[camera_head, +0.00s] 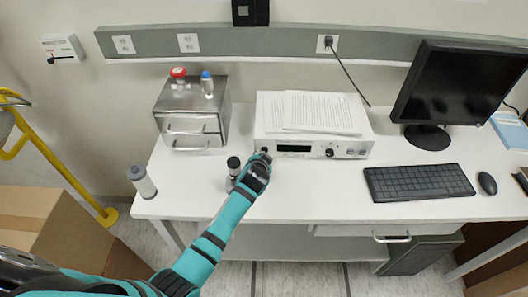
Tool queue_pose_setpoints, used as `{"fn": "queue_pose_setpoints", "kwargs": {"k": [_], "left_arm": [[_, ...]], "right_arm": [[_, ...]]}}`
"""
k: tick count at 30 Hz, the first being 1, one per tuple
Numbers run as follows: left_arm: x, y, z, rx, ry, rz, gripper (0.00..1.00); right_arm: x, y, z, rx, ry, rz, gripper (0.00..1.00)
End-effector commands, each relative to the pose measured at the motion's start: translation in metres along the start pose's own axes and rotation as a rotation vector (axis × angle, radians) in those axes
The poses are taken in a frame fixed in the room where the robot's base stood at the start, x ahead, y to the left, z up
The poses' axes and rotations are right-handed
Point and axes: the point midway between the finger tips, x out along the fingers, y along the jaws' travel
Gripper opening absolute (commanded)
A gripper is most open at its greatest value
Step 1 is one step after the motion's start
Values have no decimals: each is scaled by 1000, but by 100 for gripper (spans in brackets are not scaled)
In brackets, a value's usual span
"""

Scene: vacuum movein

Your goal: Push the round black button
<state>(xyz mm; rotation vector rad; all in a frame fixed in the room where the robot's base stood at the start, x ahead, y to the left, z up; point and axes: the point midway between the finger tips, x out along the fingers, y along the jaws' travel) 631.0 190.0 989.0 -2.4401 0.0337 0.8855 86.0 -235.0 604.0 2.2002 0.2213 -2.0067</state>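A white instrument box (380,145) stands on the white table, with a dark display (294,149) on its front. A round black button or knob (329,153) sits right of the display, with smaller dark round controls (356,152) further right. My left gripper (262,158) is at the left end of the front panel, very close to it or touching it; I cannot tell which. It hides that part of the panel, including any control there. Its fingers are too small and dark to tell open from shut. My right gripper is not clearly in view.
A small black-topped item (233,164) stands just left of my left gripper. A metal drawer box (191,125) and a grey cylinder (142,182) are further left. Papers (318,112) lie on the instrument. A keyboard (419,182), mouse (487,183) and monitor (457,85) are at right.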

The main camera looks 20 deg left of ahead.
Motion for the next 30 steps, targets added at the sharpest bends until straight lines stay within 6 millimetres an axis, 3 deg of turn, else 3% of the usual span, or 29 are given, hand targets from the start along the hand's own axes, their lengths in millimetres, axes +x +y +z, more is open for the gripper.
{"fn": "queue_pose_setpoints", "kwargs": {"k": [25,30], "left_arm": [[-9,5,5,0,1,0,0],[-19,12,11,0,0,2,0]], "right_arm": [[-8,0,0,0,-1,0,40],[-8,0,0,0,-1,0,40]]}}
